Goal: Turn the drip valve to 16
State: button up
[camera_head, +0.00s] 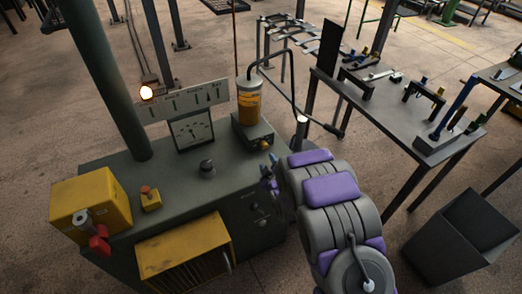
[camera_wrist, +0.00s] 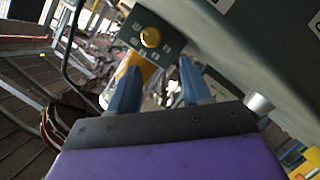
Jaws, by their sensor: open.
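A round yellow knob (camera_head: 264,145), which appears to be the drip valve, sits on the front of a dark box (camera_head: 252,133) below a yellow oil cup (camera_head: 249,102). In the wrist view the knob (camera_wrist: 150,37) has small pale labels around it, too small to read. My gripper (camera_head: 268,176) is at the machine's right edge, below the knob in the head view. In the wrist view my gripper (camera_wrist: 158,78) has its blue fingers apart, with the knob beyond the tips and not between them. Nothing is held.
A tool table (camera_head: 400,110) and a dark bin (camera_head: 462,235) stand right.

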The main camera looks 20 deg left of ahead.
aim_at(264, 148)
jog(key=w, duration=0.2)
jog(key=w+b, duration=0.1)
jog(key=w, duration=0.1)
jog(key=shift+f, duration=0.25)
jog(key=w+a, duration=0.1)
jog(key=w+a+f, duration=0.1)
jog(key=a, duration=0.1)
jog(key=w+a+b, duration=0.1)
jog(key=shift+w+a+f, duration=0.1)
jog(key=shift+a+f, duration=0.3)
jog(key=shift+w+a, duration=0.1)
jog(key=shift+w, duration=0.15)
jog(key=shift+w+f, duration=0.2)
jog(key=shift+w, duration=0.2)
jog(key=shift+w+d+r, duration=0.15)
jog(key=shift+w+d, duration=0.1)
jog(key=shift+d, duration=0.1)
jog(key=shift+a, duration=0.55)
jog(key=shift+c, duration=0.3)
jog(key=shift+d+f, duration=0.2)
jog(key=shift+d, duration=0.05)
jog(key=c, duration=0.7)
